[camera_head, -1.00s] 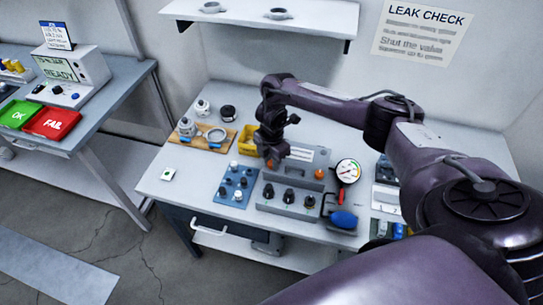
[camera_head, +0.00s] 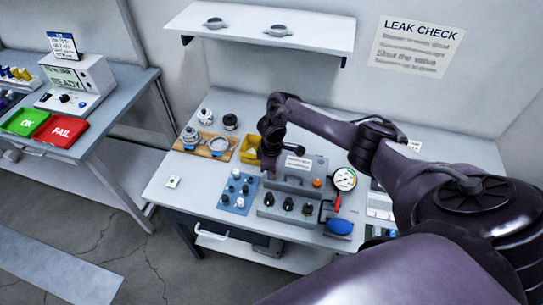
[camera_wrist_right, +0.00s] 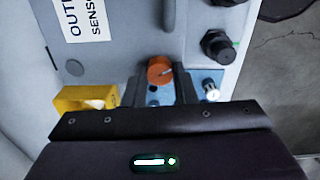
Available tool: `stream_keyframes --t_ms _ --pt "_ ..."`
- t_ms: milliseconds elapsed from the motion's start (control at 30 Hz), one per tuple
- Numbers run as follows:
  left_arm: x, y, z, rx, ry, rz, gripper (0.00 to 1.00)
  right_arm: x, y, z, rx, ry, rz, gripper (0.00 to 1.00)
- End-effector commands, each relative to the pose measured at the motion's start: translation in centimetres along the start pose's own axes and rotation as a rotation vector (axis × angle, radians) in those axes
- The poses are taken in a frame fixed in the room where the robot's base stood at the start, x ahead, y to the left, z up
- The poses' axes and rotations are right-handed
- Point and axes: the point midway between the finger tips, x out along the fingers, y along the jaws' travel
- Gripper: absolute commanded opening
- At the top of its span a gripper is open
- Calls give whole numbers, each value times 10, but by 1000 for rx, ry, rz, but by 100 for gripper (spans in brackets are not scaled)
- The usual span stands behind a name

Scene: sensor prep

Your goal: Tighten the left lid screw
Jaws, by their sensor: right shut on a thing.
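My right gripper (camera_head: 268,174) points down at the box's left end. The left lid screw is hidden behind it in the head view. In the right wrist view, the orange left lid screw (camera_wrist_right: 160,69) sits between the fingertips of my right gripper (camera_wrist_right: 162,88), which is shut on it. The labelled box face (camera_wrist_right: 125,60) lies beside it. My left gripper is not in view.
A grey fixture with several black knobs (camera_head: 288,203) stands before the box. A blue mat (camera_head: 226,203) with small parts lies to its left. A pressure gauge (camera_head: 344,179) and blue bulb (camera_head: 340,226) stand right.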

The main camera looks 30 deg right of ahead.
Motion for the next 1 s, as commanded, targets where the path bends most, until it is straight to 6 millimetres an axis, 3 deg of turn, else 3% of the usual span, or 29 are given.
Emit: stream_keyframes --t_ms 500,1000 --pt "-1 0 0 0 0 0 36 0 1 0 411 1 0 2" --pt "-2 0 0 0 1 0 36 0 1 0 536 1 1 2"
